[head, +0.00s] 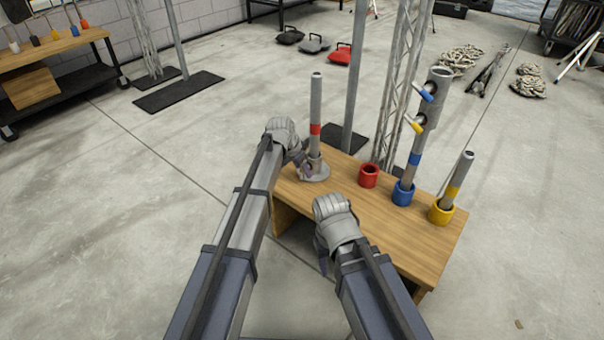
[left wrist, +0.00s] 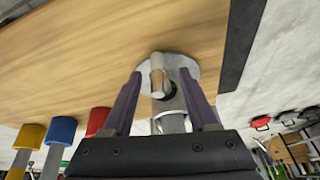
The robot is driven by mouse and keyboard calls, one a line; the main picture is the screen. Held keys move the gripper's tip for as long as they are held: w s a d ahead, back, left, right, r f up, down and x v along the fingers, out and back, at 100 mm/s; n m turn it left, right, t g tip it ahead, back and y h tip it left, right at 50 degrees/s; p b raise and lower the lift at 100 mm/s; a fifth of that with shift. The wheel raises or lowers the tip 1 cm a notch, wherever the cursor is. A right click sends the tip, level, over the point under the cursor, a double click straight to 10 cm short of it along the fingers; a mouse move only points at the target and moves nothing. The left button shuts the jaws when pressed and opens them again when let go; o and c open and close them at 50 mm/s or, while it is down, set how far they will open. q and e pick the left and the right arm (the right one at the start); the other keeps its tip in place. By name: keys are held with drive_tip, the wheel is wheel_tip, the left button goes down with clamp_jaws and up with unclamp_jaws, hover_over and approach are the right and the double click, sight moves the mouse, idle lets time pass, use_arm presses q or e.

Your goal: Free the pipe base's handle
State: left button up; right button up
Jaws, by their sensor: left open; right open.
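The grey pipe base (head: 322,176) stands at the left end of the wooden table. A grey pipe with a red band (head: 316,110) stands upright in it. In the left wrist view, the base's round flange (left wrist: 184,63) and short metal handle (left wrist: 157,76) show. My left gripper (head: 304,164) is open at the base, its two fingers on either side of the handle, with gaps visible between them and it. My right gripper (head: 322,262) is open and empty, low at the table's front edge.
A truss and pole rise behind the table.

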use_arm(q)
drive_tip(key=shift+c, duration=0.2)
clamp_jaws()
idle(0.3)
